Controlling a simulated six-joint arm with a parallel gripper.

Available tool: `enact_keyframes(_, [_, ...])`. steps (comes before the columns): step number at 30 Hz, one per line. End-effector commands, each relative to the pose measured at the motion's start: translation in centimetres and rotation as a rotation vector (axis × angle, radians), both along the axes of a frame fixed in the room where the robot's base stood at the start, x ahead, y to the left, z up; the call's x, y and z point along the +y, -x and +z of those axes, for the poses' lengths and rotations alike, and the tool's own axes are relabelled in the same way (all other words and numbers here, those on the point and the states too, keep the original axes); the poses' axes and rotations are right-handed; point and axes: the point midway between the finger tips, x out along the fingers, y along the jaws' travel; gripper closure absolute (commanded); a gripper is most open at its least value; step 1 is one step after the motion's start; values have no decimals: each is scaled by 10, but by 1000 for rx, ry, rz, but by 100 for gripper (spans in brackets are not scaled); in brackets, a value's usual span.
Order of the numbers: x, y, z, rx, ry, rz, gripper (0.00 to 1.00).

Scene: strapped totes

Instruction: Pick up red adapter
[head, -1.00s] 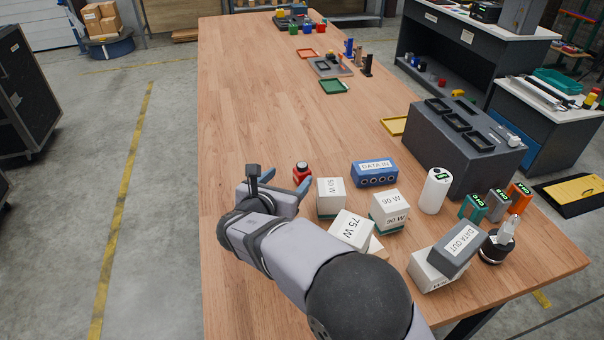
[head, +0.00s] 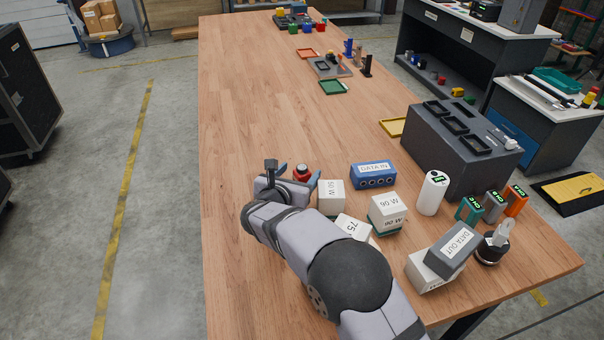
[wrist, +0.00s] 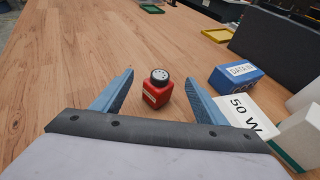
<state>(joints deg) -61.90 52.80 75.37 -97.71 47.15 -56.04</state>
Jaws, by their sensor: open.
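The red adapter (head: 302,173) is a small red block with a round dark top. It stands upright on the wooden table, left of the blue DATA IN box. In the wrist view the red adapter (wrist: 157,90) lies ahead, between the lines of the two blue fingers. My gripper (head: 297,177) is open and empty, with its fingers pointing at the adapter. In the wrist view my gripper (wrist: 160,88) has a finger on either side of it, apart from it. My gripper hides the adapter's lower part in the head view.
A white 50 W box (head: 331,196) stands close to the right finger. The blue DATA IN box (head: 373,176) is beyond it. More white boxes (head: 387,212) and a white cylinder (head: 432,193) stand to the right. The table (head: 255,110) is clear to the left and far side.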

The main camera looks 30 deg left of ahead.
Motion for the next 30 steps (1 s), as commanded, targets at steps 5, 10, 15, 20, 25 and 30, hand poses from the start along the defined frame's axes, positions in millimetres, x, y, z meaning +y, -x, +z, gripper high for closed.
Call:
enact_keyframes(5, [1,-5,-2,0,0,1,33])
enact_keyframes(10, [1,-5,-2,0,0,1,36])
enact_keyframes(15, [1,-5,-2,0,0,0,76])
enact_keyframes(20, [1,-5,-1,-1,0,0,79])
enact_keyframes(25, [1,-5,0,-1,-1,1,79])
enact_keyframes(30, [1,-5,14,-2,-4,0,79])
